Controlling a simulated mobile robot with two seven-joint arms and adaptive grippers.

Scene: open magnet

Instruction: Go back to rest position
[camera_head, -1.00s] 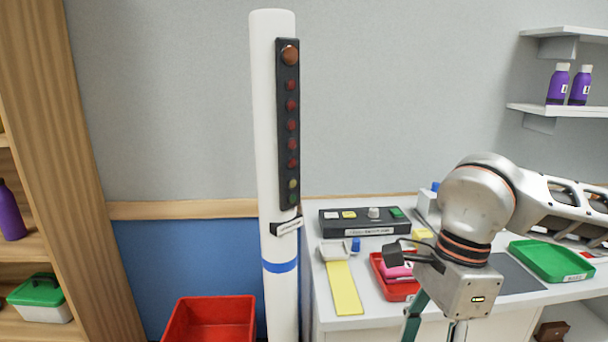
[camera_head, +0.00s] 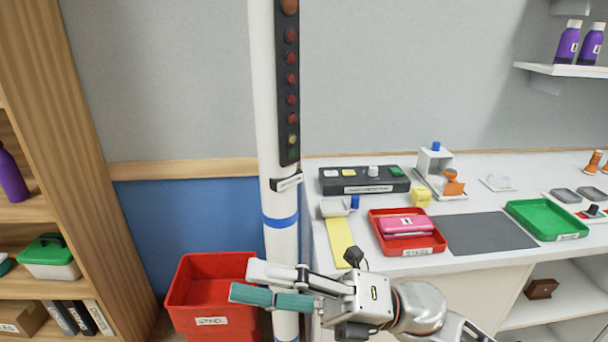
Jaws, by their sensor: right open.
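My right gripper (camera_head: 275,285) is low in the picture, in front of the white column (camera_head: 281,240) and the red bin. My right arm comes in from the bottom right, below the counter's front edge. My left gripper is not in view.
The white counter (camera_head: 470,186) holds a red tray (camera_head: 376,240) with a pink case (camera_head: 405,224), a green tray (camera_head: 545,218), a dark mat and a black control box (camera_head: 350,182). A red bin (camera_head: 190,300) stands on the floor. Wooden shelves (camera_head: 95,200) are at left.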

